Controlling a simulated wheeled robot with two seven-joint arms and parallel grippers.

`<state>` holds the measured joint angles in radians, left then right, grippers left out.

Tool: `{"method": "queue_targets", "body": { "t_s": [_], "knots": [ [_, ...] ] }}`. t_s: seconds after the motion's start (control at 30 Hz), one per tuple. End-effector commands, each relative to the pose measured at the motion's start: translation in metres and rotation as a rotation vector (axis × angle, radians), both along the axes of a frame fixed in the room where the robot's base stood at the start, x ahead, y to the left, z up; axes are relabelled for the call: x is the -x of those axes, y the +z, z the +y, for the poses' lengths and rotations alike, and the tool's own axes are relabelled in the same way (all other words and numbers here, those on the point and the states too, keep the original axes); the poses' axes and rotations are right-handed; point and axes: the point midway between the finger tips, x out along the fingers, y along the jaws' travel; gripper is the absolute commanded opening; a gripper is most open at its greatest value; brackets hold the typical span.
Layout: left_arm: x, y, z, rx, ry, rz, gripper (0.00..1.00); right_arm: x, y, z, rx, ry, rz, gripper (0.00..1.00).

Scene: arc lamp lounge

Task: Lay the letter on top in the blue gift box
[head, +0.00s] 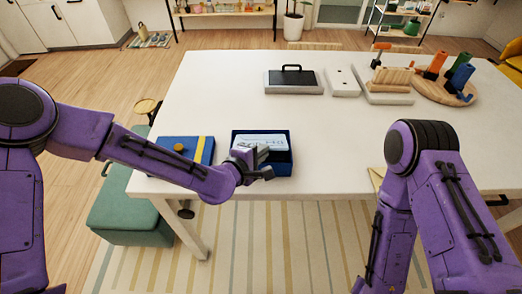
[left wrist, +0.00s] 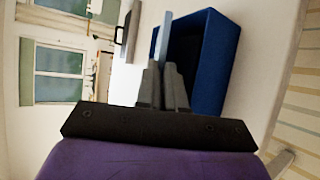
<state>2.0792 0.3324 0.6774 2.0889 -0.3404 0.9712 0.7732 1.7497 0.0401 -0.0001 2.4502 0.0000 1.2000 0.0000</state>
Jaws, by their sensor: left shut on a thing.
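The open dark blue gift box (head: 291,165) stands near the table's front edge; its wall and dark inside also show in the left wrist view (left wrist: 219,60). My left gripper (head: 260,158) is at the box's front left and is shut on a flat pale blue thing (head: 268,141) with dark printing. In the left wrist view it is a thin slab (left wrist: 163,36) seen edge-on, beside the box wall. I cannot tell whether it touches the box floor. A pale tan paper-like thing (head: 376,178), perhaps the letter, shows at the front edge, mostly hidden by my right arm. My right gripper is out of view.
A blue lid-like piece with a yellow band (head: 201,150) and gold knob lies left of the box. A dark-topped tray (head: 293,88), wooden rack (head: 392,78) and round board with coloured holders (head: 444,92) stand farther back. The table's middle (head: 330,125) is clear.

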Motion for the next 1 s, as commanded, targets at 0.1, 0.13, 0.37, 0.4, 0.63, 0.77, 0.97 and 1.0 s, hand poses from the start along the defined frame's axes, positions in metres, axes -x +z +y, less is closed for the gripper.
{"method": "queue_targets", "body": {
  "t_s": [0.1, 0.13, 0.37, 0.4, 0.63, 0.77, 0.97, 1.0],
  "knots": [
    [0.0, -0.009, 0.0, 0.001, 0.001, 0.0, 0.0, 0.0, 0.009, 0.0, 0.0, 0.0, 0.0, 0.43],
    [-0.001, -0.01, 0.0, 0.0, 0.001, -0.002, 0.0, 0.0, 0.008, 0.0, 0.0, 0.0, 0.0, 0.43],
    [-0.001, -0.012, 0.0, 0.001, 0.002, -0.003, 0.0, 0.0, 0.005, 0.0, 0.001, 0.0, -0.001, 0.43],
    [-0.001, -0.014, 0.0, 0.001, 0.002, -0.003, 0.0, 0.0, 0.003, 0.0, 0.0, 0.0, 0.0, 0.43],
    [-0.001, -0.021, 0.0, 0.0, 0.002, -0.003, 0.0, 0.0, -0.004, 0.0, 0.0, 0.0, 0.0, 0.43],
    [-0.001, -0.023, 0.0, 0.001, 0.003, -0.003, 0.0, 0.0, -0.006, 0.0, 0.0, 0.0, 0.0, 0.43],
    [0.0, -0.023, 0.0, 0.0, 0.002, -0.001, 0.34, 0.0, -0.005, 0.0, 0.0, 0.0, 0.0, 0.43],
    [0.0, -0.023, 0.0, -0.001, 0.002, 0.0, 0.34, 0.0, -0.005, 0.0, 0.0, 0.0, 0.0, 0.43]
  ]
}}
